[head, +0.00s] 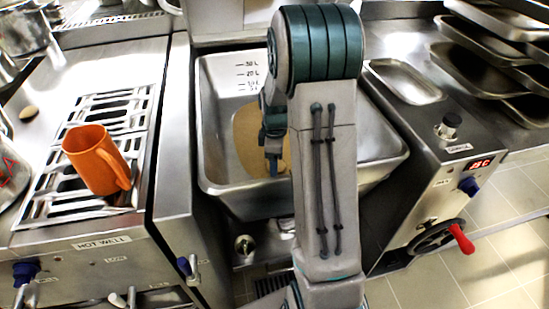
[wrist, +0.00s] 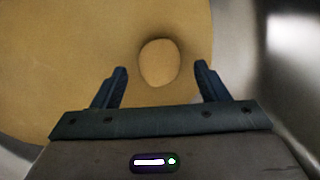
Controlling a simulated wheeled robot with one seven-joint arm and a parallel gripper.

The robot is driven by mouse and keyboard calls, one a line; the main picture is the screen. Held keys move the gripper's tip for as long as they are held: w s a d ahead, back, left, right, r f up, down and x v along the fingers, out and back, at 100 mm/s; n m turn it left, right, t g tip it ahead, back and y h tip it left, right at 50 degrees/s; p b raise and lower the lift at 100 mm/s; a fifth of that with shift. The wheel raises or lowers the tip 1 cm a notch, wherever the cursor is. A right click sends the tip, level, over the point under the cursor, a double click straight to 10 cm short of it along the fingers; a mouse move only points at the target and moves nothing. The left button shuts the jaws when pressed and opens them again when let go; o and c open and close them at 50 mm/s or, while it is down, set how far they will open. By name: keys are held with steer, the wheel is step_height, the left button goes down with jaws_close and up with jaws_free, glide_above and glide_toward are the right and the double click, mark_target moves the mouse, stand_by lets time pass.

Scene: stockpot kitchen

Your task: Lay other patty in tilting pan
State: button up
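The tilting pan (head: 215,165) is a deep steel basin in the middle of the head view. A flat tan round area (head: 247,140) covers part of its floor; I cannot tell if it is liquid or solid. My gripper (head: 272,165) reaches down into the pan. In the wrist view my gripper (wrist: 159,85) is open, with its fingers wide apart. A pale oval patty (wrist: 159,62) lies on the tan area just beyond the gap between the fingertips, and no finger touches it.
An orange mug (head: 97,160) stands on the slatted rack at the left. A small brown oval piece (head: 28,112) lies on the left counter. Steel trays (head: 470,70) are stacked at the right. A red-handled wheel (head: 437,240) sticks out at the right front.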

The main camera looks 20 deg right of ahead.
step_height(320, 180, up, 14)
steer(key=p, duration=0.2)
stand_by(0.4)
stand_by(0.4)
